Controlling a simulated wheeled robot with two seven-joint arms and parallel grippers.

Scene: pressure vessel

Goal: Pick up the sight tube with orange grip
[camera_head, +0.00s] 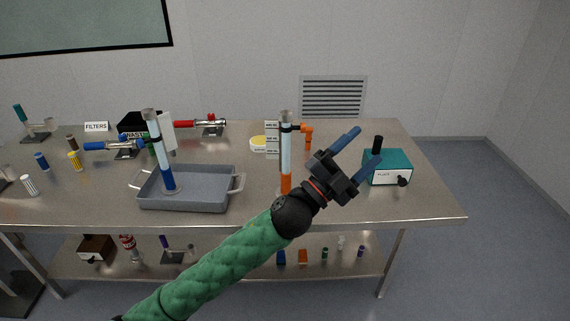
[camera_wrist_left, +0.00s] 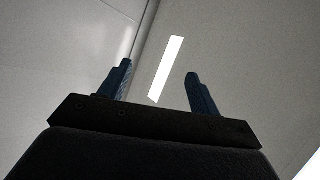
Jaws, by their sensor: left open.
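A sight tube with an orange grip (camera_head: 285,184) stands upright on the table, right of centre in the head view. It has a grey cap, a pale and light-blue column and an orange lower part; its foot is partly hidden by my arm. My left gripper (camera_head: 368,144) is raised to the right of the tube and apart from it, fingers spread and pointing up and right. The left wrist view shows both blue fingers (camera_wrist_left: 160,86) apart with nothing between them. My right gripper is in neither view.
A second tube (camera_head: 166,165) with a blue lower part stands in a grey tray (camera_head: 190,206). An orange pipe fitting (camera_head: 307,131) and a white label card (camera_head: 271,138) are close to the orange-grip tube. A teal box (camera_head: 388,160) stands right of my gripper.

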